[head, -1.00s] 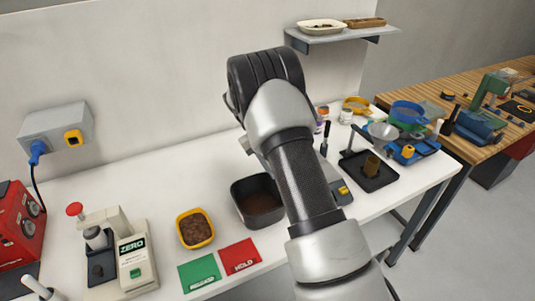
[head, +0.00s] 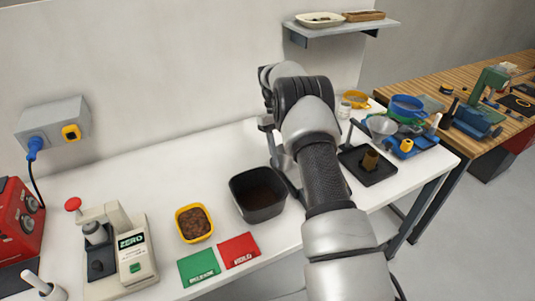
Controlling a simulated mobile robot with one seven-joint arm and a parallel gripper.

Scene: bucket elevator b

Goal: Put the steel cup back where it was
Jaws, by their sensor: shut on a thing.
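My gripper (head: 272,138) is mostly hidden behind my own arm, over the back part of the white bench (head: 222,152). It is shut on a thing. A pale grey metal shape, which looks like the steel cup (head: 284,162), shows at the left edge of my arm, behind the dark bin (head: 258,194). My arm hides most of it, and I cannot tell whether it touches the bench.
A yellow tub (head: 193,222) of brown pieces, green card (head: 199,267), red card (head: 239,249) and a press-like device (head: 122,255) stand left. A black tray (head: 377,168), blue sieve (head: 407,107) and funnel (head: 381,125) stand right. Bench behind the tub is clear.

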